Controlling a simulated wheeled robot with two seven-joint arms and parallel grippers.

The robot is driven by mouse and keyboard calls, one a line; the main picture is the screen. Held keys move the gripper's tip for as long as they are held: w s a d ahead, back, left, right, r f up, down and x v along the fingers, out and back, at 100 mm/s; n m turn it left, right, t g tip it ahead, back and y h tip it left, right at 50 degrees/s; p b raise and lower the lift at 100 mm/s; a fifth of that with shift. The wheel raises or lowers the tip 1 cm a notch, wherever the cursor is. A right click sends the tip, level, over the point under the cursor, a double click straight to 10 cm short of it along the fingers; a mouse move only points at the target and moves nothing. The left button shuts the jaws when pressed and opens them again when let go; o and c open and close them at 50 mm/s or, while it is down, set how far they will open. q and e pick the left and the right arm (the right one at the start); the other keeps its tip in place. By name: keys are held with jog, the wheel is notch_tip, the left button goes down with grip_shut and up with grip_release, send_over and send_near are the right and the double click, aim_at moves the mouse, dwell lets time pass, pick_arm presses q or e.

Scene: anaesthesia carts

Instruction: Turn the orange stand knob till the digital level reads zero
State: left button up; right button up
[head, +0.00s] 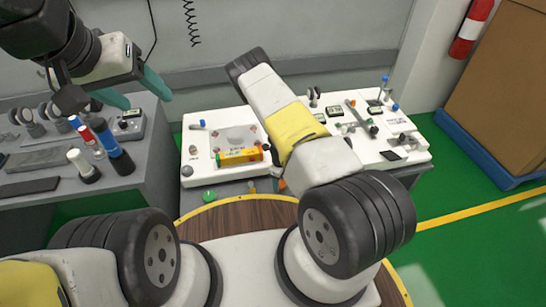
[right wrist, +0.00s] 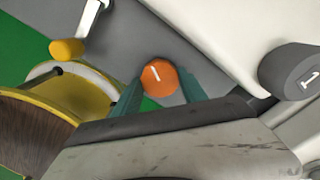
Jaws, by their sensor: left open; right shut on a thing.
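The orange knob (right wrist: 160,78), with a white line on its face, sits between the teal fingertips of my right gripper (right wrist: 162,92) in the right wrist view. The fingers are shut on its sides. In the head view my right forearm and wrist hide most of that gripper. An orange and yellow bar with a small greenish panel (head: 240,156), which looks like the digital level, lies on the white stand plate (head: 203,141). Its reading is too small to make out. My left gripper (head: 138,93) is open and empty above the grey cart at the left.
The grey cart (head: 140,165) holds several bottles and tools. A green knob (head: 209,195) is at the plate's front edge. A yellow knob (right wrist: 67,48) and a grey knob (right wrist: 295,75) flank the orange one. A cardboard box (head: 500,80) stands at the right.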

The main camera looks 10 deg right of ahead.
jog(key=shift+n, duration=0.3)
jog(key=n, duration=1)
jog(key=shift+w+n, duration=0.1)
jog(key=shift+n, duration=0.3)
jog(key=n, duration=1.2)
jog(key=shift+w, duration=0.1)
jog(key=shift+n, duration=0.3)
jog(key=o, duration=1.4)
